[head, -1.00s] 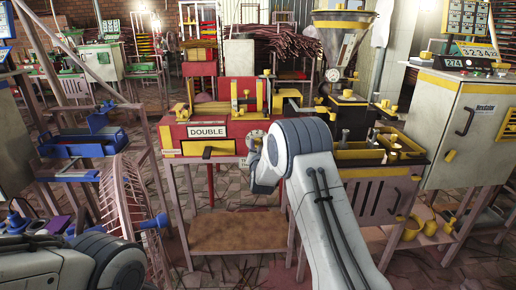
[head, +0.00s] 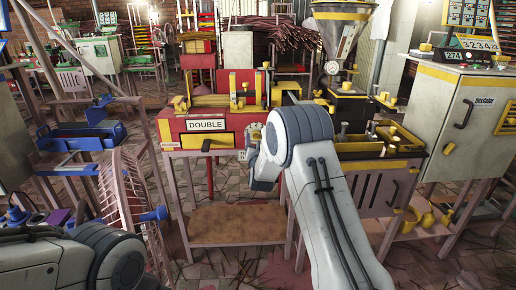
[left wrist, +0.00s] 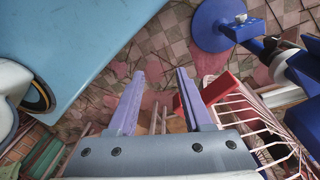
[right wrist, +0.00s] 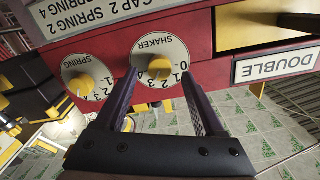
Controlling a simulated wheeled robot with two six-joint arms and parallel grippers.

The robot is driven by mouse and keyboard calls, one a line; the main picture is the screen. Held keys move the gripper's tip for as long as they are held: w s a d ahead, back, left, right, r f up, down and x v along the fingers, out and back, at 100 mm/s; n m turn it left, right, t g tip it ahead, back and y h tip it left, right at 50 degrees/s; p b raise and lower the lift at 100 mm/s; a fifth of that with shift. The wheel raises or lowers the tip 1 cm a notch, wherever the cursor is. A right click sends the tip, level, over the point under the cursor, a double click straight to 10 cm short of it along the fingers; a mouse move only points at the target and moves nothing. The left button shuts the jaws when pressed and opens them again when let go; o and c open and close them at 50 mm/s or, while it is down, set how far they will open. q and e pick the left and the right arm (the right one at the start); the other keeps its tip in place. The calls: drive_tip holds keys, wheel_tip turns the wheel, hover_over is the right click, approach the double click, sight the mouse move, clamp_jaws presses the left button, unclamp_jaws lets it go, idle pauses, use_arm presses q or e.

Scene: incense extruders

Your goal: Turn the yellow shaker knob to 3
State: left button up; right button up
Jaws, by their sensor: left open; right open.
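The yellow shaker knob (right wrist: 158,68) sits on a white round dial (right wrist: 176,52) marked SHAKER, seen upside down in the right wrist view, with numbers 0 to 4 along its edge. I cannot tell which number the knob points to. My right gripper (right wrist: 161,80) is open, its dark fingers on either side of the knob; contact is not clear. In the head view, the dial shows partly beside my right arm on the red machine (head: 229,140). My left gripper (left wrist: 160,76) is open and empty, over the floor away from the machine.
A second yellow knob on the SPRING dial (right wrist: 81,86) is beside the shaker dial. The DOUBLE label (head: 207,125) is on the machine front. A grey cabinet (head: 468,120) stands right. Blue parts (left wrist: 220,25) and a white wire rack (left wrist: 260,120) are near my left gripper.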

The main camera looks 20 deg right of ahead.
drive_tip(key=v, duration=0.8)
drive_tip(key=shift+s+p, duration=0.25)
drive_tip(key=shift+p, duration=0.05)
drive_tip(key=shift+a, duration=0.1)
